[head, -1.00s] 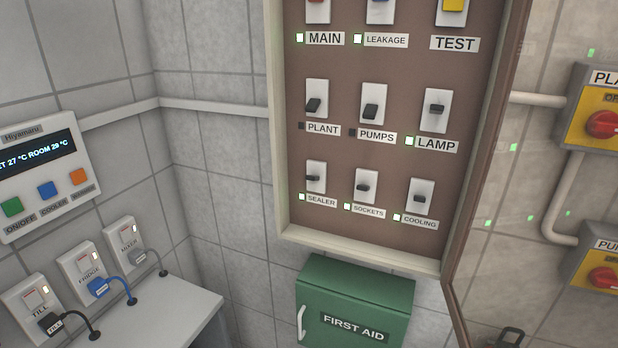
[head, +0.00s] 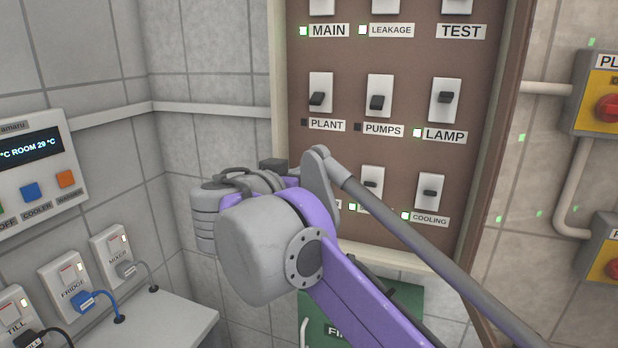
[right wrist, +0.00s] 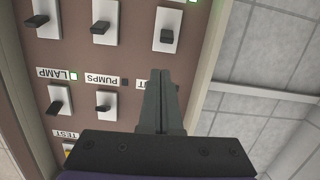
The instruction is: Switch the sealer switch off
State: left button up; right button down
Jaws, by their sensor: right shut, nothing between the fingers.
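The sealer switch (right wrist: 168,27) is a white plate with a dark toggle at the upper middle of the right wrist view. A lit green lamp shows just above it at the picture's top edge. In the head view my right arm hides this switch. My right gripper (right wrist: 161,76) is shut and empty; its fingertips are in front of the panel, just below the sealer switch in the right wrist view. I cannot tell whether they touch anything. The fingers partly cover the PLANT label. My left gripper is not in view.
The brown panel (head: 413,155) also holds the sockets switch (right wrist: 104,20), cooling switch (right wrist: 40,14), pumps switch (head: 379,95), plant switch (head: 320,92) and lamp switch (head: 445,99) close by. A pale frame borders it. A green first aid box (head: 400,300) hangs below.

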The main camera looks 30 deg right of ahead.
jog(key=shift+w+a+r, duration=0.1)
jog(key=shift+w+r, duration=0.1)
jog(key=shift+r, duration=0.35)
jog(key=shift+w+a+r, duration=0.1)
jog(key=shift+w+r, duration=0.05)
jog(key=shift+r, duration=0.35)
send_over(316, 176)
jog(key=shift+w+d+f, duration=0.1)
jog(key=shift+w+f, duration=0.3)
jog(key=shift+f, duration=0.1)
jog(key=f, duration=0.2)
jog(key=a+f, duration=0.1)
jog(key=shift+s+t+b, duration=0.3)
jog(key=shift+s+b, duration=0.1)
jog(key=shift+s+a+f, duration=0.15)
jog(key=shift+a+f, duration=0.05)
jog(key=shift+f, duration=0.1)
